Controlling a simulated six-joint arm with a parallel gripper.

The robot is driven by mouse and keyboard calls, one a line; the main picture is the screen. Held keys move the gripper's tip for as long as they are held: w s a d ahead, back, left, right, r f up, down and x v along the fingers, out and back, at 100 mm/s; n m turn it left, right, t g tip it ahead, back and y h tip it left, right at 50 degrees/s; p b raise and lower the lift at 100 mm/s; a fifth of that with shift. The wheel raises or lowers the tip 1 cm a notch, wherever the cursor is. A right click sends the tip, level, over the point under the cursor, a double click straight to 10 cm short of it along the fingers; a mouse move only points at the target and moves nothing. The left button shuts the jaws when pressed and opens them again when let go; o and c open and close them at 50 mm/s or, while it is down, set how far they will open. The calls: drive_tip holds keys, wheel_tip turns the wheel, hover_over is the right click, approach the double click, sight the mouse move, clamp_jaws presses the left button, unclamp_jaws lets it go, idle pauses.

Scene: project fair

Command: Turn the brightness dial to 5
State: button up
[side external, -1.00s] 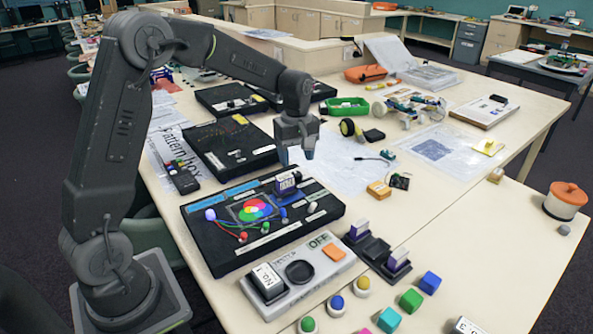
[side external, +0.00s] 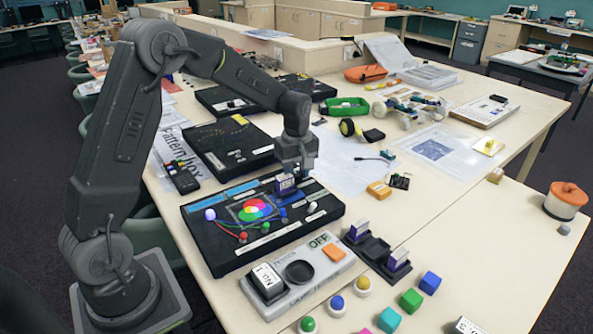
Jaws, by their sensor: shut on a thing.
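The black board (side external: 225,262) lies at the near left of the table, with a coloured light disc (side external: 255,208), a white bulb-like part and small coloured knobs on it. A pale knob (side external: 312,207) sits at its right side; I cannot tell whether this is the brightness dial, as the labels are too small to read. A dark blue-purple block with a pale label (side external: 285,186) stands at the board's back right. My gripper (side external: 291,173) points down from above and is shut on this block; the fingertips are partly hidden against it.
A grey box with an orange button and an OFF label (side external: 333,252) lies in front of the board. Beside it is a dark rack with purple blocks (side external: 378,250). Several coloured pieces lie near the front edge. Other black boards (side external: 230,145) lie behind.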

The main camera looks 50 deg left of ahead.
drive_tip(key=c, duration=0.3)
drive_tip(key=shift+c, duration=0.2)
drive_tip(key=shift+m, duration=0.4)
drive_tip(key=m, duration=0.2)
drive_tip(key=shift+m, duration=0.4)
drive_tip(key=m, duration=0.3)
drive_tip(key=shift+m, duration=0.4)
drive_tip(key=m, duration=0.4)
drive_tip(key=shift+m, duration=2.2)
